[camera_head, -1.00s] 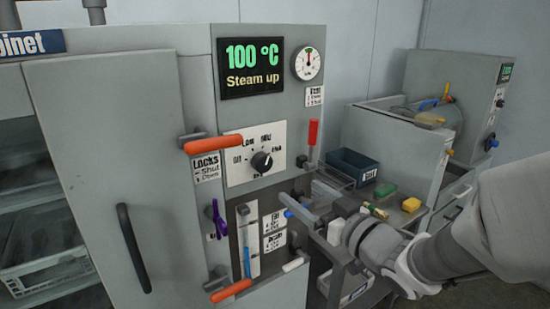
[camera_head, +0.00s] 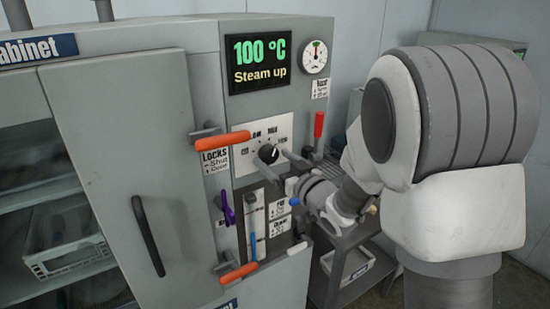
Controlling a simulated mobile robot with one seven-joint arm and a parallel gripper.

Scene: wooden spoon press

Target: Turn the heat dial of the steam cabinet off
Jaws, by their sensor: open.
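The steam cabinet (camera_head: 107,103) is a grey box with a black handle on its front. Its display (camera_head: 264,64) reads 100 °C, "Steam up". The heat dial (camera_head: 267,153) is a black knob with a white mark, on a white plate (camera_head: 243,160) on the cabinet's front panel. The words "Low" and "Max" show above it; other labels are partly covered. My gripper (camera_head: 274,164) is open, its fingers reaching toward the dial from the lower right. They overlap the dial's edge in the picture; I cannot tell whether they touch it.
Orange lock handles (camera_head: 222,140) and (camera_head: 238,271) stick out left of the panel. A red lever (camera_head: 319,124) stands right of the dial. A pressure gauge (camera_head: 314,57) is above. My arm hides the right side.

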